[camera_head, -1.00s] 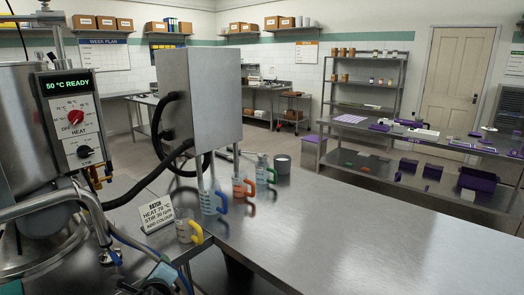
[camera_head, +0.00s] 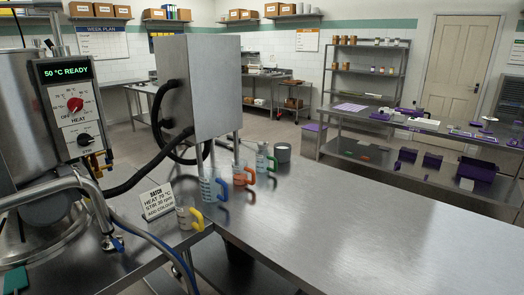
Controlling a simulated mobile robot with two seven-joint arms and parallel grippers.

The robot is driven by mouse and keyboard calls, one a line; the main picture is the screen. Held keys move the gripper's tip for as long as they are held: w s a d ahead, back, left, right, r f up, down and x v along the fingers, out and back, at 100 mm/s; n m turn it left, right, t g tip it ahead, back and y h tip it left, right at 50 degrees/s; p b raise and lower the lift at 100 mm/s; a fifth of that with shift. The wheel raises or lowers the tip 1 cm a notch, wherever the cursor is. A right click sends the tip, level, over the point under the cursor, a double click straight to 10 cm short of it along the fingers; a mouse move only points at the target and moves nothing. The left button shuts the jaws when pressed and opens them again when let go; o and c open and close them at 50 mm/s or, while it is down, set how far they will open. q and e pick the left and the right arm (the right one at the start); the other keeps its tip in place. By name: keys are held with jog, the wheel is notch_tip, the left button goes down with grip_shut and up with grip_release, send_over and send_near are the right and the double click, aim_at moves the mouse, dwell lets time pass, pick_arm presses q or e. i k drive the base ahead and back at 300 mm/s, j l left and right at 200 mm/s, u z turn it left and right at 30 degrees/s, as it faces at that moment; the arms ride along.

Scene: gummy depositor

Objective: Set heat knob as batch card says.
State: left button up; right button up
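The red heat knob (camera_head: 75,104) is on the white control panel (camera_head: 70,122) at the left, above the word HEAT and inside a ring of temperature marks. Its exact pointer setting is too small to tell. The display (camera_head: 66,72) above it reads "50 °C READY" in green. A black knob (camera_head: 85,139) is below it. The batch card (camera_head: 158,202) stands on the steel table and reads heat 70 °C, stir 30 rpm, add colour. Neither of my grippers shows in this view, and nothing touches the heat knob.
A steel kettle (camera_head: 22,125) carries the panel, with a pipe and hoses in front. Jugs with yellow (camera_head: 190,218), blue (camera_head: 211,190), orange (camera_head: 240,176) and green (camera_head: 264,162) handles stand beside a steel box (camera_head: 213,85) on legs. The table (camera_head: 330,225) is clear to the right.

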aim_at(75, 104)
jog(key=u, duration=1.5)
